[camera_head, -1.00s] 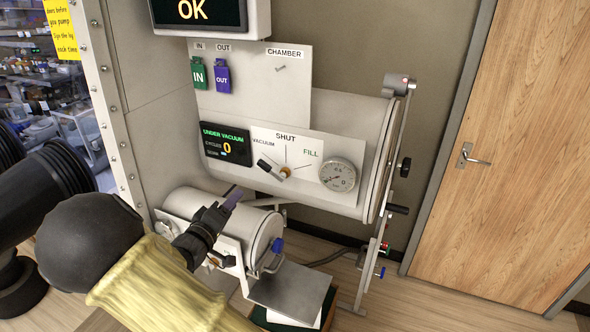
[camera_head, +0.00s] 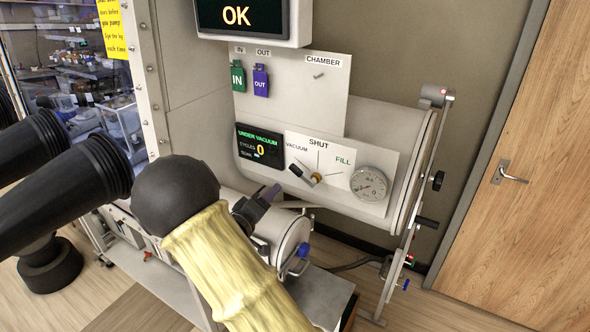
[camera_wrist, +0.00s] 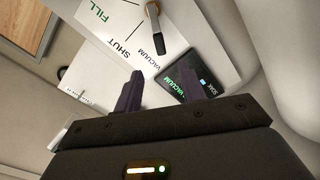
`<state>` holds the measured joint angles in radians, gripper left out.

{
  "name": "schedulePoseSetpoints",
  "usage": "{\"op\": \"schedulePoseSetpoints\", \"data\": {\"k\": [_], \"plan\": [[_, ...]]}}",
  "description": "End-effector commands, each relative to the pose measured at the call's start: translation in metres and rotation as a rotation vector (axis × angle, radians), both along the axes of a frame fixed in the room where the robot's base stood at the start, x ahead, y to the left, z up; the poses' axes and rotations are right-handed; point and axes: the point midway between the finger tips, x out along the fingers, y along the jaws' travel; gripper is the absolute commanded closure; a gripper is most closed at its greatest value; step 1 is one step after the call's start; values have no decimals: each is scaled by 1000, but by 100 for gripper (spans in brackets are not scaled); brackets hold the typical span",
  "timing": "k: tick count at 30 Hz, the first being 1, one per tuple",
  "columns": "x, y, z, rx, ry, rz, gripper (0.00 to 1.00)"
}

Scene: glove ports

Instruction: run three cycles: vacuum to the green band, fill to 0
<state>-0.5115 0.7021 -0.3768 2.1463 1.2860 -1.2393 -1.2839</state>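The valve lever (camera_head: 297,171) has a black handle and an orange pivot, and it points up-left toward VACUUM. In the wrist view the lever (camera_wrist: 158,38) lies beyond my fingers, on the white plate marked VACUUM, SHUT and FILL. The display (camera_head: 262,147) reads UNDER VACUUM, with cycles 0; it also shows in the wrist view (camera_wrist: 187,82). The round gauge (camera_head: 368,184) is right of the lever; its needle and green band are too small to read. My gripper (camera_wrist: 160,86) is open and empty, below and left of the lever in the head view, apart from it.
Green IN and purple OUT tags (camera_head: 260,81) hang on the CHAMBER panel. An OK screen (camera_head: 240,15) is above. The small cylinder (camera_head: 292,238) with a blue-knobbed latch is close below my gripper. Black glove sleeves (camera_head: 70,165) are at left. A wooden door (camera_head: 510,180) is at right.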

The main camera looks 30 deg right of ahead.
Motion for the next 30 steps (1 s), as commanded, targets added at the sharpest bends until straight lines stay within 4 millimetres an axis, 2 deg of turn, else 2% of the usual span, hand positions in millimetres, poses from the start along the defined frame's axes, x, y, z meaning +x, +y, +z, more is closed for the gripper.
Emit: {"op": "schedulePoseSetpoints", "data": {"k": [3,18,24,30], "plan": [[11,-20,3,-2,2,-4,60],[59,-92,4,-1,0,-3,60],[72,-110,1,-1,1,-1,60],[74,-112,0,0,0,1,60]]}}
